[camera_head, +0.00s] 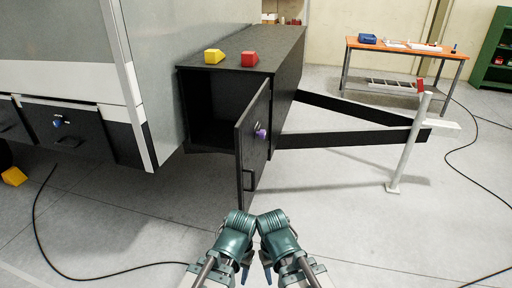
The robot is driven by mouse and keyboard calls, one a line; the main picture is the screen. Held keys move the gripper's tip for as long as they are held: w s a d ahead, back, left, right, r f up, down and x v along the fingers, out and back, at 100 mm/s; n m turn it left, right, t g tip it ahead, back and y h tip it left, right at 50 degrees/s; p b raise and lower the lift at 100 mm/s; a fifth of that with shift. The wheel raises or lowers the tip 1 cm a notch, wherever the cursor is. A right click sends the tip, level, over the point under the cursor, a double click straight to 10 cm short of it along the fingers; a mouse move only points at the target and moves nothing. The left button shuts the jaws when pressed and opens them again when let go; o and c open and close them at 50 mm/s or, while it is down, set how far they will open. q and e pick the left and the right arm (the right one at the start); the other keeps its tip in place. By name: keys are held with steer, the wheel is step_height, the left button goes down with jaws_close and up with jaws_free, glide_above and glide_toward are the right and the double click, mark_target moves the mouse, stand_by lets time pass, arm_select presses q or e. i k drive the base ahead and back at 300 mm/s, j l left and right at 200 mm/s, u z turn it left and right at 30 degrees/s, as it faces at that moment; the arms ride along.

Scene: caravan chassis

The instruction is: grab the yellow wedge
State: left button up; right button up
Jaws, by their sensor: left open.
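A yellow wedge (214,56) sits on top of the dark box (288,42) at the caravan's front, left of a red wedge (250,58). A second yellow wedge-like block (14,176) lies on the floor at the far left edge. My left gripper (245,272) is low in the middle of the view, open, far from both yellow pieces. My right gripper (268,272) is close beside it; its jaws are too small and hidden to read. I see nothing held in either.
The box's door (252,145) stands open towards me, with a purple piece (261,133) on it. The chassis drawbar (345,139) and a pale post (408,145) are to the right. An orange-topped workbench (400,46) stands behind. Black cables cross the floor. Floor at right front is mostly clear.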

mark_target(212, 56)
steer(key=i+j+u, duration=0.2)
steer(key=u, duration=0.2)
steer(key=i+j+u, duration=0.1)
steer(key=i+u, duration=0.7)
steer(key=i+j, duration=0.1)
steer(key=i, duration=0.25)
steer(key=i+j, duration=0.1)
steer(key=i, duration=0.2)
steer(key=i+z, duration=0.2)
steer(key=z, duration=0.25)
steer(key=i+z, duration=0.15)
steer(key=z, duration=0.3)
steer(key=i+j+z, duration=0.15)
steer(key=z, duration=0.3)
steer(key=i+j+z, duration=0.2)
steer(key=z, duration=0.25)
steer(key=i+j+z, duration=0.1)
steer(key=z, duration=0.35)
steer(key=j, duration=0.1)
